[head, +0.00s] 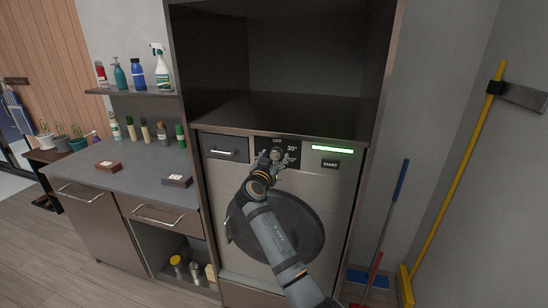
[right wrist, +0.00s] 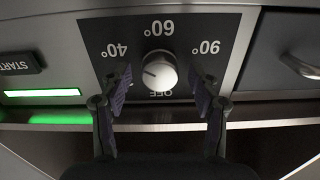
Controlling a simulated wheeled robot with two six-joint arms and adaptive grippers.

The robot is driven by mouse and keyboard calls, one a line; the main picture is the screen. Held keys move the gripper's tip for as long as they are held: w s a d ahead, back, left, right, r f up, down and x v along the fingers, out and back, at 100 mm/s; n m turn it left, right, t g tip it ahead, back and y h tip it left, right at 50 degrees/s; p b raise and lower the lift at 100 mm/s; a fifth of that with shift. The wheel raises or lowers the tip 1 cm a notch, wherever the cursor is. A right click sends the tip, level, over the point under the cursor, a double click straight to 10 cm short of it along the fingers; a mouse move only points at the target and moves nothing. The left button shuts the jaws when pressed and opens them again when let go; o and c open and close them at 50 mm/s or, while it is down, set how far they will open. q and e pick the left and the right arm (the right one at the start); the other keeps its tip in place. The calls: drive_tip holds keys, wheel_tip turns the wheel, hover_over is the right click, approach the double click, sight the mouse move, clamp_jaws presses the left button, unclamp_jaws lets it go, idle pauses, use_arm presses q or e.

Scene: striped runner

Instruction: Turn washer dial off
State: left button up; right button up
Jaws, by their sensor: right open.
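The washer (head: 330,190) has a front panel with a dark label plate. In the right wrist view its round, light-coloured dial (right wrist: 160,70) sits among the marks 40°, 60°, 90° and OFF, which appear upside down. A short dark line on the dial's face points toward the left, on the 40° side. In the head view the dial (head: 277,152) is partly covered by my right gripper (head: 270,160). My right gripper (right wrist: 163,84) is open, one finger on each side of the dial, with visible gaps to it. My left gripper is not in view.
A lit green bar (head: 332,149) and START button (head: 330,163) are right of the dial; a drawer (head: 225,149) is left. The dark round door (head: 300,215) is below, behind my arm. A counter (head: 130,170) holds bottles and small boxes. Brooms lean at the right.

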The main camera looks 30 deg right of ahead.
drive_tip(key=c, duration=1.2)
